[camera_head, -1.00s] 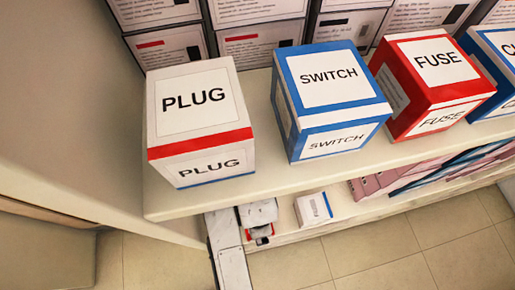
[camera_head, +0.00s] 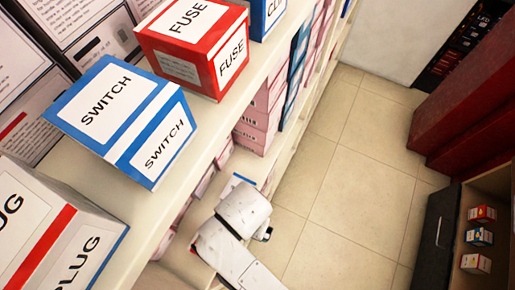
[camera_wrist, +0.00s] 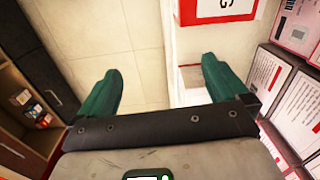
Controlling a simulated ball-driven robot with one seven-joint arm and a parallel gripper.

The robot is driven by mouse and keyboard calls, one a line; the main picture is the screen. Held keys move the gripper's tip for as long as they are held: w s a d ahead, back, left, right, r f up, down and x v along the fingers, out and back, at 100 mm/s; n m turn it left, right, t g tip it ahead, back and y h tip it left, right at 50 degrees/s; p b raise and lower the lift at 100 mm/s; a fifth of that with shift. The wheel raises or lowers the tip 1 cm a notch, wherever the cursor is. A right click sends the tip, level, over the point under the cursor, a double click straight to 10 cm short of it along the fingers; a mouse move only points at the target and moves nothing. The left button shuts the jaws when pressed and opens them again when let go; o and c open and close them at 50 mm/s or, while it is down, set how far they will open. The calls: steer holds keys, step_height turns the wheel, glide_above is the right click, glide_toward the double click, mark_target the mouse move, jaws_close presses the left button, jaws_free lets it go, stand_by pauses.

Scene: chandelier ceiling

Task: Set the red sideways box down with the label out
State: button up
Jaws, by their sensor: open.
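A red box with white FUSE labels (camera_head: 196,47) stands on the shelf in the head view, with one label on its top and one on its shelf-edge side. In the wrist view, a red-edged box with a white label (camera_wrist: 219,9) is cut off at the top. Its lettering is only partly visible, and I cannot tell which box it is. My gripper (camera_wrist: 165,82) is open, with two green fingers apart and nothing between them. The red-edged box is ahead of the fingers, nearer the right one. My fingers are not clear in the head view.
A blue SWITCH box (camera_head: 121,117) and a white PLUG box (camera_head: 55,237) stand in the same row. Cartons (camera_wrist: 295,105) line the shelf's back. Pink boxes (camera_head: 258,122) fill a lower shelf. Tiled floor (camera_head: 345,185) is clear. Small boxes sit in an open cabinet (camera_head: 497,194).

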steer(key=w+d+n, duration=0.1)
steer(key=d, duration=1.7)
steer(key=s+d+r+n, duration=0.1)
steer(key=s+d, duration=0.2)
steer(key=d, duration=0.4)
steer(key=s+d+t, duration=0.1)
steer(key=s+d, duration=0.2)
steer(key=d, duration=0.3)
steer(key=shift+s+d+r+n+h, duration=0.25)
steer(key=shift+d+r+n+h, duration=0.1)
steer(key=shift+d+n+h, duration=0.05)
steer(key=shift+f, duration=0.15)
